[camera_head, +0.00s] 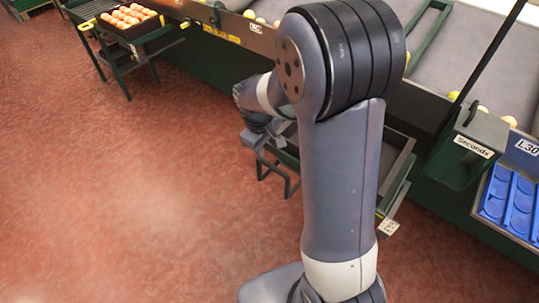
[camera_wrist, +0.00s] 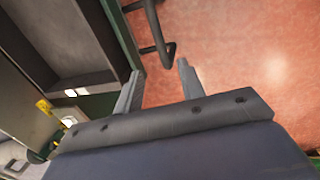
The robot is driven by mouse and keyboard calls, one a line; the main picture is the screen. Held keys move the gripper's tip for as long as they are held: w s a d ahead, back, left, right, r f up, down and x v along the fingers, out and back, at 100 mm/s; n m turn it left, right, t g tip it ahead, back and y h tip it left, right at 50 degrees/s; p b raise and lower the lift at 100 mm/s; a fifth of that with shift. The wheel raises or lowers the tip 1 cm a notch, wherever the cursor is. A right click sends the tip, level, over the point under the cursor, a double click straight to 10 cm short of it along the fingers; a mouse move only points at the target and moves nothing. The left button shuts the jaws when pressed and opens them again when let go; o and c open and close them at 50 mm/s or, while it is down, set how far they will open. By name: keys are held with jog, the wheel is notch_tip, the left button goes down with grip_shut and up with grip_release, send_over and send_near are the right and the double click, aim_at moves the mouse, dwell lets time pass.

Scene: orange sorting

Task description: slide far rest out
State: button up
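A green-framed rest with a grey inner floor (camera_head: 393,163) sits at the bench front, partly hidden behind my arm. A dark bent bar (camera_head: 279,181) sticks out at its left end over the red floor. The bar also shows in the wrist view (camera_wrist: 158,35), at the top middle. My gripper (camera_head: 262,141) is at the rest's left end, above the bar. In the wrist view, my gripper's fingers (camera_wrist: 160,82) are apart with nothing between them. The bar lies just beyond the fingertips, and I see no contact. I cannot tell whether this is the far rest.
A tray of oranges (camera_head: 130,21) stands on a green stand at the upper left. The long bench carries a "Seconds" box (camera_head: 473,145) and a blue-cupped tray (camera_head: 512,198) on the right. The red floor (camera_head: 130,190) to the left is clear.

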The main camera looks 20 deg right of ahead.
aim_at(271, 166)
jog(key=f, duration=0.3)
jog(key=d+f, duration=0.1)
jog(key=f, duration=0.2)
jog(key=w+f+b, duration=0.1)
jog(key=f, duration=0.3)
jog(key=shift+d, duration=0.35)
grip_shut()
